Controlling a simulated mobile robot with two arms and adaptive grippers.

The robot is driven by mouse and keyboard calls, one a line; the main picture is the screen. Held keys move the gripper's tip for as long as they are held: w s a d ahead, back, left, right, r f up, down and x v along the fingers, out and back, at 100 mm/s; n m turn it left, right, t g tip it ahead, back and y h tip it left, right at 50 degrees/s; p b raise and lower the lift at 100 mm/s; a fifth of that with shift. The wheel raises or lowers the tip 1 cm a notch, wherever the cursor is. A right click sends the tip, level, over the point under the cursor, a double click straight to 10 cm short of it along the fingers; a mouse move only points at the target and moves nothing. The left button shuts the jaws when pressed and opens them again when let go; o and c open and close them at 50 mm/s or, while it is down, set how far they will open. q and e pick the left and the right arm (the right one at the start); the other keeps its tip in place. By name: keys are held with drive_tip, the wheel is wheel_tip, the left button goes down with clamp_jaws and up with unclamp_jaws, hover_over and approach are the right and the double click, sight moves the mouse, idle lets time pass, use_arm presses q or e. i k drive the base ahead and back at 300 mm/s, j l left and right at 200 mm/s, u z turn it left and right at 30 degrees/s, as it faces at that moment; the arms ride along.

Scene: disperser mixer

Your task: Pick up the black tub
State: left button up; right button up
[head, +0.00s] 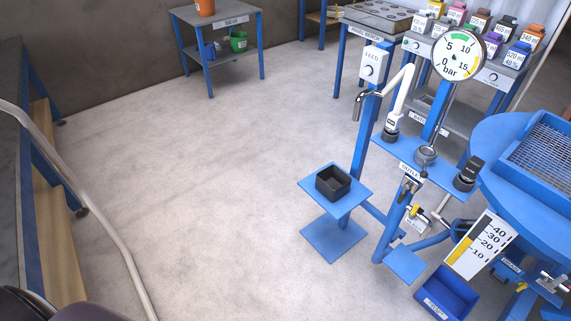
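The black tub (333,184) is a small open-topped square container. It stands upright on a small blue square shelf (347,207) at the middle right of the head view, and it looks empty. The shelf belongs to a blue stand, below and in front of a curved white and metal spout. Neither of my grippers is visible in the head view, and nothing is touching the tub.
A blue bin (447,293) sits on the floor at the lower right, near a scale board (476,245). A pressure gauge (457,58) and bottles stand behind. A small table (222,20) is at the back. The floor left of the shelf is clear.

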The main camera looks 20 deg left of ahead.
sight(332, 182)
drive_tip(key=i+j+u, duration=0.15)
drive_tip(key=i+u, duration=0.55)
drive_tip(key=i+j+z, duration=0.95)
drive_tip(key=j, duration=0.1)
